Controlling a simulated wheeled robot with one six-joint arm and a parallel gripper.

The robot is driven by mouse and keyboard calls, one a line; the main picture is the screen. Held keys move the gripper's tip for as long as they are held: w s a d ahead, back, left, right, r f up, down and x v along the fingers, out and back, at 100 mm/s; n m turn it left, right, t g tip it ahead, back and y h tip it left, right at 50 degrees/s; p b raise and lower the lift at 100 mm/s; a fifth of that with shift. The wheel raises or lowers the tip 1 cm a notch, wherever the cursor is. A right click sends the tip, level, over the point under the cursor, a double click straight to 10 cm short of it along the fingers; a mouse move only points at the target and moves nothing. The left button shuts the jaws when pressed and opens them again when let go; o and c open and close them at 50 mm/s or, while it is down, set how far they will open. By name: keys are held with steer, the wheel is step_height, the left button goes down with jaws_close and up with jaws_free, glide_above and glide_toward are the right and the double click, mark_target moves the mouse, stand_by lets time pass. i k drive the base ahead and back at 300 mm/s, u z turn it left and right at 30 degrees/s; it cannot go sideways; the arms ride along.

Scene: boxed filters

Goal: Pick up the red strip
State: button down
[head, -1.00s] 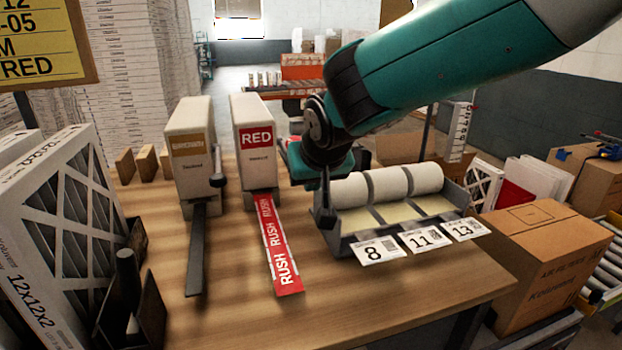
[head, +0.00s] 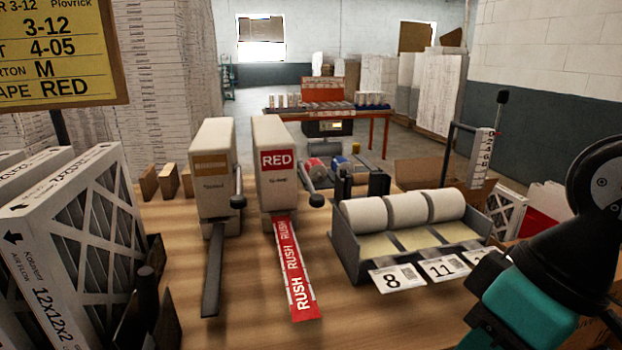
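The red strip (head: 295,275) is printed with white RUSH lettering. It runs out from the base of the white dispenser labelled RED (head: 273,168) and extends over the wooden table toward me. Its near end is free, and nothing of mine touches it. The wrist of my arm is at the lower right of the head view, well to the right of the strip. My gripper's fingertips are out of view below the picture's edge, so I cannot see whether they hold anything.
A second dispenser (head: 213,168), with a brown label and a dark strip, stands left of the red one. A label holder with white rolls (head: 404,211) stands to the right. Boxed filters (head: 85,240) fill the left. The table (head: 350,315) is clear in front.

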mark_target(302, 301)
steer(key=k, duration=1.3)
steer(key=u, duration=0.65)
steer(key=i, duration=0.55)
steer(key=u, duration=0.85)
steer(key=i, duration=0.75)
steer(key=z, duration=0.85)
steer(key=i, duration=0.65)
steer(key=z, duration=0.8)
